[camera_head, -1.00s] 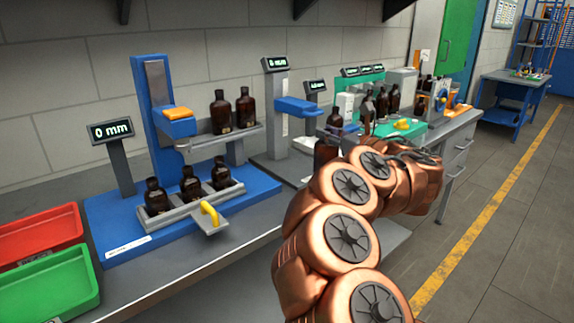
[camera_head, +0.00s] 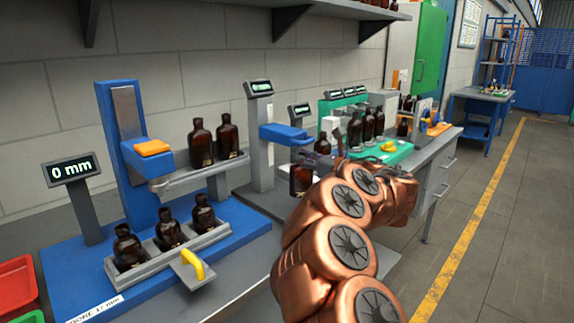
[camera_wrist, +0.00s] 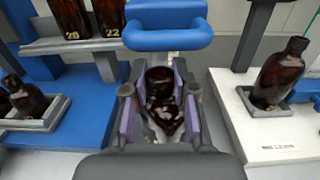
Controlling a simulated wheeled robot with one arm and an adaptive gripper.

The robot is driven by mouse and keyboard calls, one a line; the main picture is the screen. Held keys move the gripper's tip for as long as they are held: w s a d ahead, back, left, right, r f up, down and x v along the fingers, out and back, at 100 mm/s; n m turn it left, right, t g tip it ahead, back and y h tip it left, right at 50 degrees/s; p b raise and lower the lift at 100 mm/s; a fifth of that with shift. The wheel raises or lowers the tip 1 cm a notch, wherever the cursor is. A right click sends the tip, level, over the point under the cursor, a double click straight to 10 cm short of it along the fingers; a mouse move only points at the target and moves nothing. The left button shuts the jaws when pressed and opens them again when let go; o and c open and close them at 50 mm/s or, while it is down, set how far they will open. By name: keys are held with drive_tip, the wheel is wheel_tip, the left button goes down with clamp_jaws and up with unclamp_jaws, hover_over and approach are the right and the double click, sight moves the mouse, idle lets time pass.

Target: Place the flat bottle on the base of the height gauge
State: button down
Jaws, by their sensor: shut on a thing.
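My gripper (camera_head: 308,165) is shut on a dark amber bottle (camera_head: 300,182), which hangs roughly upright below the fingers. In the wrist view the bottle (camera_wrist: 160,84) sits between the purple-lined finger pads of my gripper (camera_wrist: 160,105). The height gauge appears to be the grey post (camera_head: 261,140) with a small display and a blue arm (camera_head: 285,133). In the wrist view the blue arm (camera_wrist: 168,39) lies just beyond the held bottle. The gauge's grey base (camera_head: 252,198) is partly hidden by my arm and the bottle. I cannot tell whether the bottle touches it.
At left, a blue station (camera_head: 65,255) carries a lower rack with three bottles and a shelf with two. Its display (camera_head: 70,169) reads 0 mm. At right, a green station (camera_head: 398,152) holds several bottles. A white block with a trayed bottle (camera_wrist: 279,75) is close on the right.

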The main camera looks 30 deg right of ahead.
sight(312, 173)
drive_tip(key=w+f+p, duration=0.1)
drive_tip(key=w+f, duration=0.3)
drive_tip(key=w, duration=0.2)
drive_tip(key=shift+w+a, duration=0.25)
drive_tip(key=shift+a, duration=0.15)
drive_tip(key=shift+f+b, duration=0.25)
drive_tip(key=shift+b, duration=0.05)
drive_tip(key=c, duration=0.9)
unclamp_jaws()
drive_tip(key=shift+r, duration=0.2)
drive_tip(key=b+v, duration=0.1)
drive_tip(key=v, duration=1.1)
